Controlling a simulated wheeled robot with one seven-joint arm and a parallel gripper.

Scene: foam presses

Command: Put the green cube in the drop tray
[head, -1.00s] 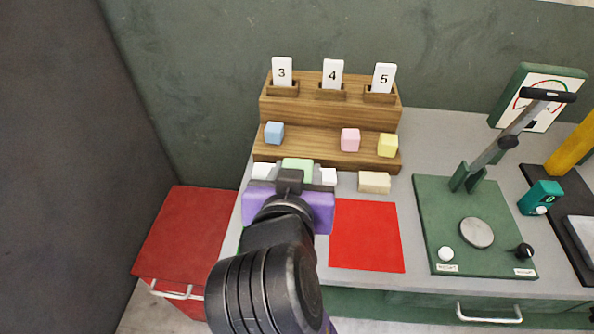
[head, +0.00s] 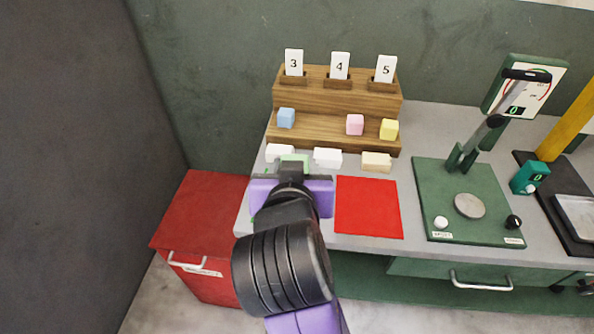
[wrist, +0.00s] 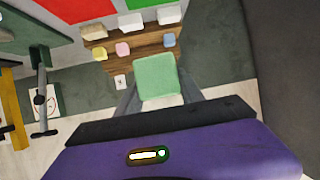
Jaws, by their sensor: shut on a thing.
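The green cube (head: 294,160) is between the fingers of my gripper (head: 292,170), which is shut on it. In the wrist view the green cube (wrist: 156,76) fills the space between the fingertips. My gripper is over the near left part of the bench, in front of the wooden rack (head: 335,135). My arm hides part of the bench below. No thing is clearly marked as the drop tray. A green patch (head: 250,198) shows beside my gripper, mostly hidden, and again at the top of the wrist view (wrist: 140,4).
Blue (head: 286,117), pink (head: 355,124) and yellow (head: 389,129) cubes sit on the rack. White blocks (head: 327,158) and a beige block (head: 376,161) lie before it. A red mat (head: 368,207), green press (head: 467,220) and red cabinet (head: 200,215) are nearby.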

